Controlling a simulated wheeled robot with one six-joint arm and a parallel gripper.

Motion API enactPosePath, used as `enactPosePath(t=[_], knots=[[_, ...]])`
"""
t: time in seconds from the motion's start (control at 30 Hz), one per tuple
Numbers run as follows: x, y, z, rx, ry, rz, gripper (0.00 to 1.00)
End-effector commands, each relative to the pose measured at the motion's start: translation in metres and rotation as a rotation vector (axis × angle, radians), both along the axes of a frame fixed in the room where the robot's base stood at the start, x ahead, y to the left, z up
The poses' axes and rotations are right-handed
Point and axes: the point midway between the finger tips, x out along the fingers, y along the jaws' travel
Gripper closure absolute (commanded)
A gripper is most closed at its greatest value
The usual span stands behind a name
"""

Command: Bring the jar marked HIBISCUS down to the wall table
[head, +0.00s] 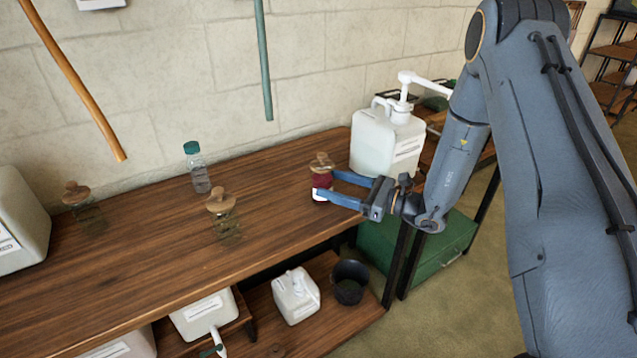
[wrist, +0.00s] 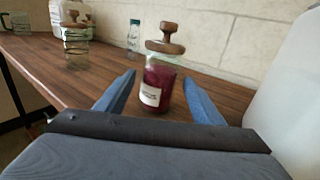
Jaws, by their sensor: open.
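A jar of dark red contents (head: 322,178) with a wooden knob lid stands upright on the wooden wall table (head: 150,262), near its right end. It also shows in the wrist view (wrist: 157,86), with a white label too small to read. My gripper (head: 338,188) is open, with its blue fingers on either side of the jar. In the wrist view the jar stands between the fingertips (wrist: 160,92), with gaps visible on both sides. I cannot tell whether a finger touches it.
Two clear jars with wooden lids (head: 224,220) (head: 84,210) and a green-capped bottle (head: 197,168) stand to the left. A white pump jug (head: 385,142) stands close behind the gripper. A lower shelf holds white jugs (head: 297,296) and a black bucket (head: 349,284). The table's middle front is clear.

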Motion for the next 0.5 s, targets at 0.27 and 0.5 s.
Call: enactPosePath(t=[0.27,0.5], knots=[[-0.016,-0.035,-0.001,-0.001,0.0,0.0,0.38],[-0.021,-0.039,0.001,-0.006,-0.001,0.009,0.38]])
